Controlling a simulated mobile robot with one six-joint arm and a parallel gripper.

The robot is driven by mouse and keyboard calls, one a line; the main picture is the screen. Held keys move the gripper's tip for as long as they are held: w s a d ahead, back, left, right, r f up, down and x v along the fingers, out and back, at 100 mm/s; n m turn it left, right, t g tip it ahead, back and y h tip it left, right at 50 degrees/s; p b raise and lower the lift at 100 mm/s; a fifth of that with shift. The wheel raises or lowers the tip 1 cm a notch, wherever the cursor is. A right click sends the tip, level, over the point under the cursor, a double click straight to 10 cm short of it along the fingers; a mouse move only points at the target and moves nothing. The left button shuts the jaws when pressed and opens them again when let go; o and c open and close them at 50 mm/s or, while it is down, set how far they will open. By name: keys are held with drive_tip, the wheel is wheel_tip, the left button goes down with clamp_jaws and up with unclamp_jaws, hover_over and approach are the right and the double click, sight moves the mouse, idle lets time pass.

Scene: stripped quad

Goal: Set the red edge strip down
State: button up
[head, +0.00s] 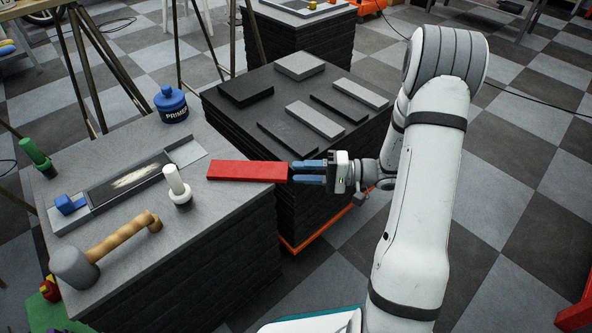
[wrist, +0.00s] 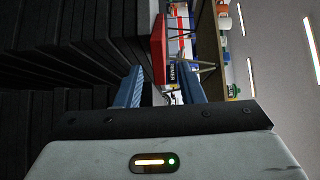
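The red edge strip (head: 240,171) lies flat at the right side of the left grey-topped stack (head: 225,212), its right end at or slightly past the stack's edge. It also shows in the wrist view (wrist: 158,48), on the top edge of the dark stack. My gripper (head: 292,172) comes in from the right, level with the strip. Its blue fingers (wrist: 157,70) are apart, with visible gaps on both sides of the strip. The fingertips are at the strip's right end; whether they overlap it slightly I cannot tell.
A tray (head: 125,183), a white bottle (head: 177,186), a mallet (head: 105,247), a green tool (head: 36,158) and a blue primer tub (head: 171,104) occupy the left stack. A second stack (head: 281,92) with grey and black pieces stands behind my gripper. The floor at right is mostly clear.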

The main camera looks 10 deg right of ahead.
drive_tip(key=s+d+p, duration=0.2)
drive_tip(key=d+p, duration=0.1)
drive_tip(key=d, duration=0.7)
drive_tip(key=s+a+r+n+g+h, duration=0.2)
drive_tip(key=s+a+r+g+h, duration=0.5)
drive_tip(key=s, duration=0.3)
drive_tip(key=s+d+r+t+h, duration=0.1)
drive_tip(key=s+r+t+h, duration=0.3)
drive_tip(key=h, duration=0.6)
drive_tip(key=shift+s+d+r+t, duration=0.4)
drive_tip(key=shift+s+r, duration=0.1)
drive_tip(key=shift+s, duration=0.3)
